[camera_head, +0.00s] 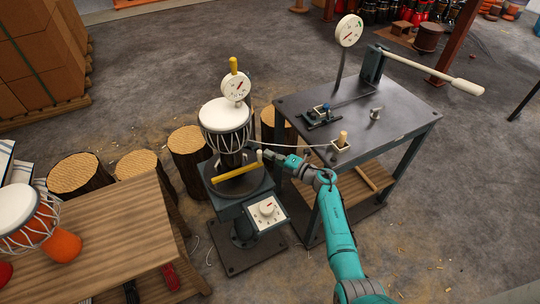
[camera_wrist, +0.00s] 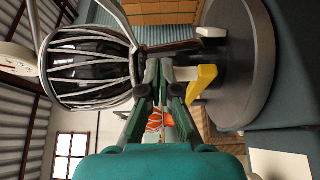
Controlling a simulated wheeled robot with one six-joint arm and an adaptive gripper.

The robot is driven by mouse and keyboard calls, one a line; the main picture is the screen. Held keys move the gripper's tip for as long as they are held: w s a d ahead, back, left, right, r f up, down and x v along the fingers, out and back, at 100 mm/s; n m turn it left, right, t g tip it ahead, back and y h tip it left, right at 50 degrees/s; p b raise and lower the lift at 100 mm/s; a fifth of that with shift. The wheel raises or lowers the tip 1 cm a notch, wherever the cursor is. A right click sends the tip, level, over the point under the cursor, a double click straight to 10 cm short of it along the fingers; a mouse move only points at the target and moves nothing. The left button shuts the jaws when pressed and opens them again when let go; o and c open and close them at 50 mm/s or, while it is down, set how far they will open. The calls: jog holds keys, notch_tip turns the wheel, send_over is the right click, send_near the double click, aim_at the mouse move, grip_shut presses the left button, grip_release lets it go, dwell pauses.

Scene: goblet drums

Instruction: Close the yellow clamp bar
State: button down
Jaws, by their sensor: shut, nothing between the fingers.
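The yellow clamp bar (camera_head: 236,172) lies across the front of the dark round plate (camera_head: 252,182) of the drum stand, below a goblet drum (camera_head: 226,118). My gripper (camera_head: 264,154) is shut and empty, beside the bar's right end. In the wrist view the gripper's fingertips (camera_wrist: 166,72) are together, close to the yellow bar (camera_wrist: 202,82), which is seen nearly end-on. Whether they touch it I cannot tell. The corded drum (camera_wrist: 85,70) is on the left in that view, and the round plate (camera_wrist: 245,70) is on the right.
A dark metal table (camera_head: 400,115) with a long lever and a dial stands right of the stand. A wooden bench (camera_head: 110,235) with another drum is at the left. Log stools (camera_head: 188,145) stand behind. A dial box (camera_head: 267,211) is on the stand's front.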

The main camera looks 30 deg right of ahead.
jog(key=shift+w, duration=0.2)
dwell(0.4)
notch_tip(320, 180, up, 10)
jog(key=s+a+f+m+t+h, duration=0.15)
jog(key=s+a+m, duration=0.4)
jog(key=s, duration=0.65)
jog(key=s+a+f+m+t+h, duration=0.1)
jog(key=s+a+f+m+t, duration=0.25)
jog(key=s+a, duration=0.6)
jog(key=s+r+m+g+h, duration=0.2)
jog(key=s+m, duration=0.3)
jog(key=s, duration=0.7)
jog(key=s+d+r+m+g+h, duration=0.1)
jog(key=s+m, duration=0.4)
jog(key=s, duration=0.6)
jog(key=s+r+m+g+h, duration=0.3)
jog(key=s+m, duration=0.1)
jog(key=s, duration=0.8)
jog(key=shift+s+d+r+m, duration=0.35)
jog(key=shift+r+m, duration=0.05)
